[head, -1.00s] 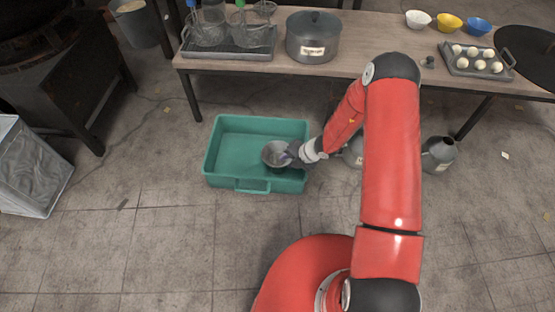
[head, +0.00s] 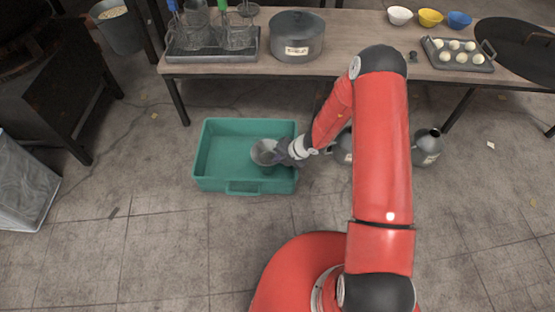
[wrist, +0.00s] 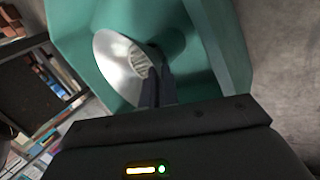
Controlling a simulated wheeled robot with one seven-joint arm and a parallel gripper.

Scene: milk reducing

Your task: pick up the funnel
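The funnel (head: 264,152) is a grey metal cone inside the teal bin (head: 244,187) on the floor, near its right wall. In the wrist view the shiny funnel (wrist: 112,62) is tilted, with its wide mouth partly facing the camera. My gripper (head: 281,152) reaches in over the bin's right wall to the funnel's right side. In the wrist view my gripper's dark fingers (wrist: 158,82) are close together at the funnel's rim and appear shut on it. Whether the funnel touches the bin floor is hard to tell.
A wooden table (head: 365,65) stands behind, carrying a large grey pot (head: 297,37), a rack of glassware (head: 213,45) and a tray of white balls (head: 460,56). A grey metal can (head: 427,150) stands on the floor at right. The floor in front of the bin is clear.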

